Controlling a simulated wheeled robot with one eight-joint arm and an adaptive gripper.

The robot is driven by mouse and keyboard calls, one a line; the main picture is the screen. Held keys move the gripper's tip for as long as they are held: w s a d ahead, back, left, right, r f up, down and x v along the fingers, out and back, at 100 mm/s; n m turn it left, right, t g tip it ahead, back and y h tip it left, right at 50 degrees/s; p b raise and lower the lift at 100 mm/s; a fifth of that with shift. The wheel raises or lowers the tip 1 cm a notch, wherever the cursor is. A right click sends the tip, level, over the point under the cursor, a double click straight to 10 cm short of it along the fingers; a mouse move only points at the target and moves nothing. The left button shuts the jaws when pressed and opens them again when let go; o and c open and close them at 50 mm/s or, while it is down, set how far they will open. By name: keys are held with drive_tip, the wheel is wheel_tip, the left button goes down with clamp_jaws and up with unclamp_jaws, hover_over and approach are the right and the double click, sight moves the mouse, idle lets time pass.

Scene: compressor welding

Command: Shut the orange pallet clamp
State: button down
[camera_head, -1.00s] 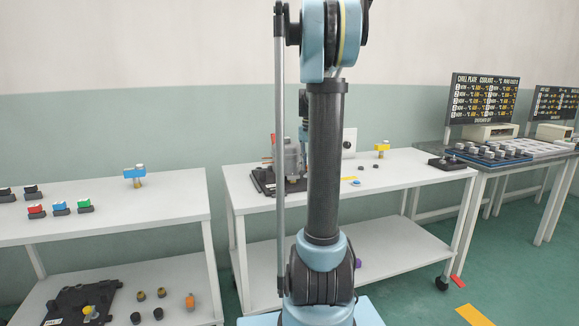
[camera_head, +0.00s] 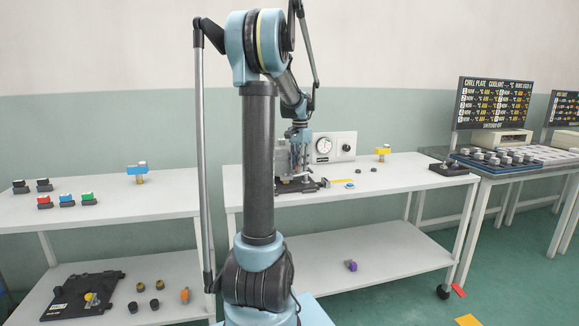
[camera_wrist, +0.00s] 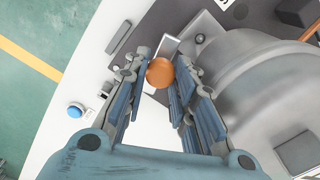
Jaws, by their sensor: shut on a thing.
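The orange pallet clamp (camera_wrist: 160,72) shows in the wrist view as a round orange knob by a pale lever plate. It lies between the fingertips of my gripper (camera_wrist: 161,64), which is shut on it. A large grey compressor body (camera_wrist: 255,85) is close on the right. In the head view my gripper (camera_head: 300,150) points down at the dark pallet (camera_head: 312,186) on the middle white table. The clamp cannot be made out there.
A gauge panel (camera_head: 335,147) stands behind the pallet. A yellow-topped fixture (camera_head: 383,152) and a blue button (camera_head: 350,185) are to its right on the white table (camera_head: 415,172).

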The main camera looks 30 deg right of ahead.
idle(0.5)
drive_tip(key=c, duration=1.3)
unclamp_jaws()
drive_tip(key=shift+r, duration=0.1)
drive_tip(key=shift+r, duration=3.85)
